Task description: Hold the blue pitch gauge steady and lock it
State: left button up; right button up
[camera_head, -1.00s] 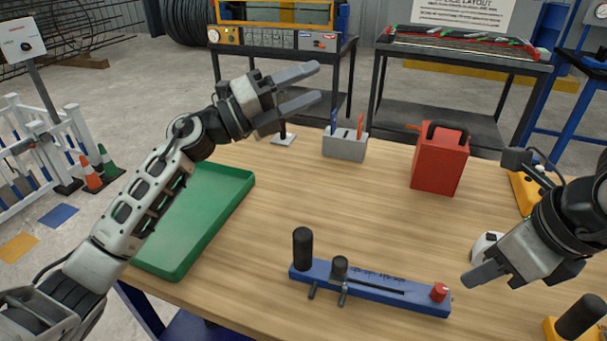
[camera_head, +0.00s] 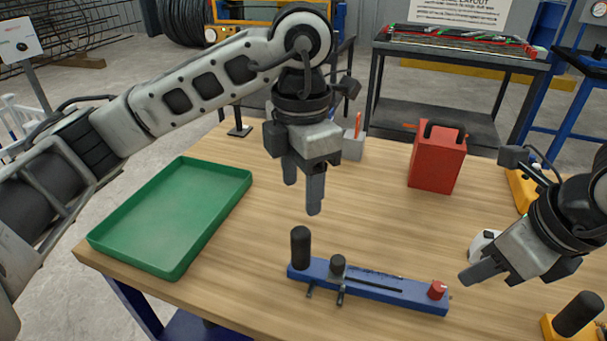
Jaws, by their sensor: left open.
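The blue pitch gauge (camera_head: 370,290) lies on the wooden table near its front edge. It has a tall black handle (camera_head: 300,248) at its left end, a shorter black knob (camera_head: 338,265) on its slider, and a red knob (camera_head: 437,290) at its right end. My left gripper (camera_head: 302,200) is open and empty, fingers pointing down, above and behind the black handle, apart from it. My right gripper (camera_head: 482,275) is to the right of the red knob, apart from the gauge; its fingers look close together, and I cannot tell whether they are apart.
A green tray (camera_head: 105,240) is on the left of the table. A red box (camera_head: 437,165) stands at the back right. A white object (camera_head: 481,243) and a yellow tool (camera_head: 545,330) are near my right gripper.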

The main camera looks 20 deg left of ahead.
aim_at(302, 251)
pick_arm(q)
notch_tip(302, 251, down, 15)
jog(key=shift+f, duration=0.1)
dwell(0.3)
jog(key=c, duration=1.1)
grip_shut()
pick_arm(e)
jog(key=shift+o, duration=0.7)
